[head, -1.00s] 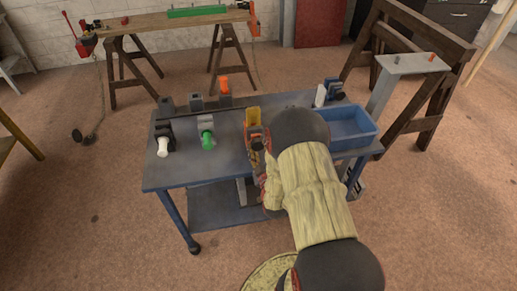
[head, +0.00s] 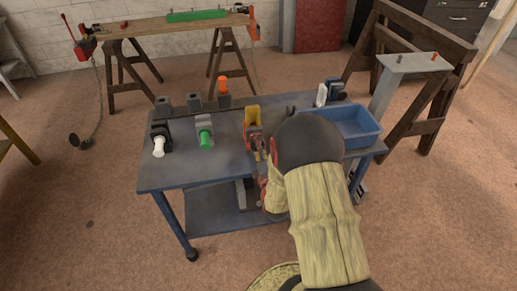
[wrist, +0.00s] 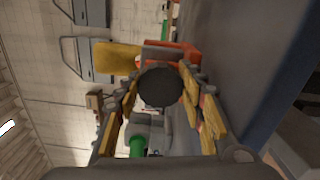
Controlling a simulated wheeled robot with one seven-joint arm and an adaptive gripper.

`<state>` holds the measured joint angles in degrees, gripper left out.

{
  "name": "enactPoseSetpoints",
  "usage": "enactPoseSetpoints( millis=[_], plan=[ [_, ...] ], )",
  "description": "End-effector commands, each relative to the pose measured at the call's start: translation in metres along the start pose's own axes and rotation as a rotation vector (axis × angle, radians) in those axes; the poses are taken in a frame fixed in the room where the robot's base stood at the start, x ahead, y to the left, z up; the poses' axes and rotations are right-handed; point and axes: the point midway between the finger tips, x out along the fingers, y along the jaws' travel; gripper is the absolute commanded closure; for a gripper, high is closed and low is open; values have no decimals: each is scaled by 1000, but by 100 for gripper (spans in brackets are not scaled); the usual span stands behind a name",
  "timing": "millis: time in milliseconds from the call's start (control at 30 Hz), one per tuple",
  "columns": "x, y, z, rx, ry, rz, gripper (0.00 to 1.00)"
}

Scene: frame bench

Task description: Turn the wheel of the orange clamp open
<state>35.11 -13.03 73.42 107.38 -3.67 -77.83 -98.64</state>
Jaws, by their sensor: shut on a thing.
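A dark round wheel (wrist: 160,87) faces the wrist camera. My gripper (wrist: 163,100) has its yellow-padded fingers on either side of the wheel and is shut on it. In the head view my gripper (head: 260,152) is at the clamp's front, partly hidden by my arm. How far the wheel is turned cannot be told.
Left of the orange clamp are a green-handled clamp (head: 205,130) and a white-handled one (head: 159,141). Behind stand grey posts and an orange-topped post (head: 223,92). A blue tray (head: 352,122) and a blue clamp (head: 336,89) are at right. The bench's left front is clear.

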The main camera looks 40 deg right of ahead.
Motion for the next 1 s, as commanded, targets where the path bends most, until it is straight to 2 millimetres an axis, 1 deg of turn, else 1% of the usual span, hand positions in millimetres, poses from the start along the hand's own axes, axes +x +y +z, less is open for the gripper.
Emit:
enactPoseSetpoints(
  millis=[200,500,733,1000],
  plan=[
    [0,-1,-1,-203,2,1,86],
    [0,0,-1,-441,2,-1,86],
    [0,0,-1,-556,3,-2,86],
    [0,0,-1,-615,3,-3,86]
  ],
)
